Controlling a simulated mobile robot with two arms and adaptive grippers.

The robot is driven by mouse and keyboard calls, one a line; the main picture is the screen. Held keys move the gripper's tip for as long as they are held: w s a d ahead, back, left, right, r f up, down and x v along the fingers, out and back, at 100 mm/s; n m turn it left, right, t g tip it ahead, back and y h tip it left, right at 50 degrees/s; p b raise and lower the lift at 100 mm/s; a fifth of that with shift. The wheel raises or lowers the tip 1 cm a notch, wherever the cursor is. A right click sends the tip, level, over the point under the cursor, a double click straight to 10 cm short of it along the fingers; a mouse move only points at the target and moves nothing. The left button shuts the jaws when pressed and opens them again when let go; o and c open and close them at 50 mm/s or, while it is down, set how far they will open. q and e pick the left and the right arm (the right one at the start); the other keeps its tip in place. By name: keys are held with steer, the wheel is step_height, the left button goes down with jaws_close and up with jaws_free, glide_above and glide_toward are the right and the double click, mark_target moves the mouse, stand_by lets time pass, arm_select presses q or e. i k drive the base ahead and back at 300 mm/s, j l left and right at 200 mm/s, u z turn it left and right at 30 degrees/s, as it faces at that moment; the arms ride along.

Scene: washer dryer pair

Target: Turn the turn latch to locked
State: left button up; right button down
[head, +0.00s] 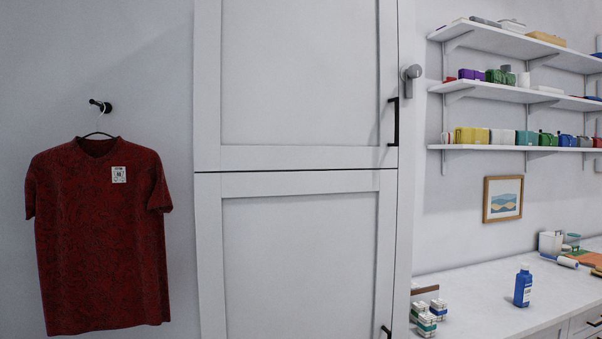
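The turn latch (411,73) is a small grey knob with a short lever, at the upper right edge of the tall white cabinet (300,95). Its lever appears to hang downward, but it is too small to tell its exact setting. The upper cabinet door is closed, with a black vertical handle (393,122) just below and left of the latch. Neither of my grippers shows in the head view.
A dark red shirt (100,235) hangs from a black wall hook at left. Shelves (500,95) with colourful packages are at right. Below them a white counter (470,300) holds a blue bottle (523,287) and small boxes (427,324). A framed picture (503,199) hangs between.

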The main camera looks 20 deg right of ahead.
mark_target(415, 70)
steer(key=z, duration=1.3)
